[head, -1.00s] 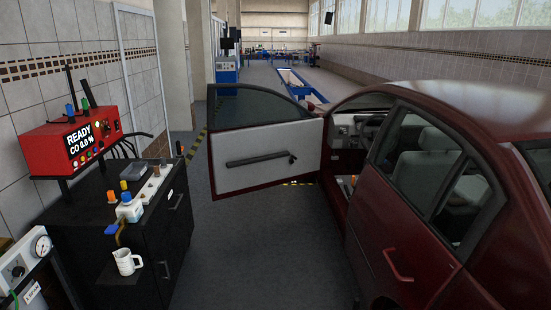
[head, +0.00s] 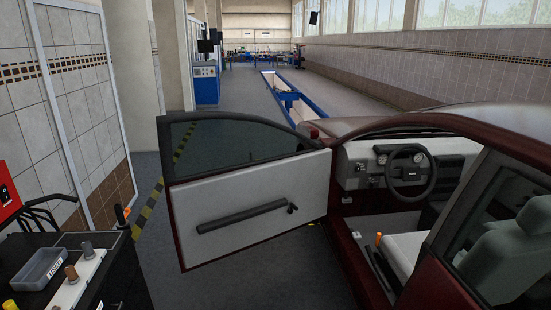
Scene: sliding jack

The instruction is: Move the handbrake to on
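The red car stands at the right with its front door (head: 250,205) swung wide open. Through the doorway I see the steering wheel (head: 410,172), the grey dashboard (head: 362,172) and a pale seat cushion (head: 408,252). Beside the cushion, near the sill, is a dark bar (head: 377,270) with a small orange piece (head: 379,239) at its far end. This may be the handbrake, but it is too small to tell its position for sure. Neither of my grippers is in view.
A black cabinet (head: 128,283) with a grey bin (head: 40,268) on top stands at the lower left. Clear grey floor (head: 235,285) lies in front of the door. A blue-edged pit (head: 284,97) is farther back.

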